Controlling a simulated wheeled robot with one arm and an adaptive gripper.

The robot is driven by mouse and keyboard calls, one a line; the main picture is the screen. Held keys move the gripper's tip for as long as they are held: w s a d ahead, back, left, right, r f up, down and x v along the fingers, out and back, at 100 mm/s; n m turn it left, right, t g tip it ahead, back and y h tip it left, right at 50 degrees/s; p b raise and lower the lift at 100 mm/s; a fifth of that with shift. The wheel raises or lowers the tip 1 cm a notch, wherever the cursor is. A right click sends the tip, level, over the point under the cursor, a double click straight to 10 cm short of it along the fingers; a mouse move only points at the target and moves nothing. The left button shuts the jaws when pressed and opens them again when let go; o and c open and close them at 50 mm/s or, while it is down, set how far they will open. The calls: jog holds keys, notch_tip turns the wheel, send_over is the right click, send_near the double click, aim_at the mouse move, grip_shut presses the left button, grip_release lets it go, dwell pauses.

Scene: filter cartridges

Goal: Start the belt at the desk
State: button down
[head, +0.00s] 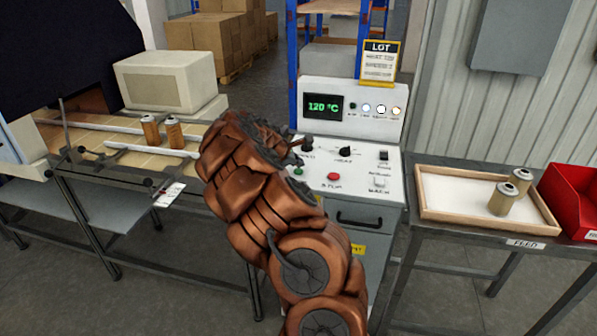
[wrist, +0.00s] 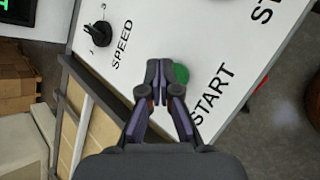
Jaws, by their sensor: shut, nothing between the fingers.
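The control desk (head: 361,197) stands in the middle of the head view. Its green button (head: 298,170) is partly hidden by my arm. In the wrist view the green button (wrist: 181,73) shows beside the word START, just right of my fingertips. My gripper (wrist: 158,76) is shut and empty, its tips over the desk panel and overlapping the button's left edge in the picture. I cannot tell whether they touch it. The belt (head: 186,143), with several brown cartridges (head: 151,132) on it, lies to the left.
A red button (head: 333,176) sits right of the green one. A dark knob (wrist: 97,33) marked SPEED is at upper left in the wrist view. The display (head: 322,107) reads 120 °C. A wooden tray (head: 440,214) with two cartridges and a red bin (head: 575,199) stand right.

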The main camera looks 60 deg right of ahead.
jog(key=shift+f, duration=0.2)
jog(key=shift+f, duration=0.2)
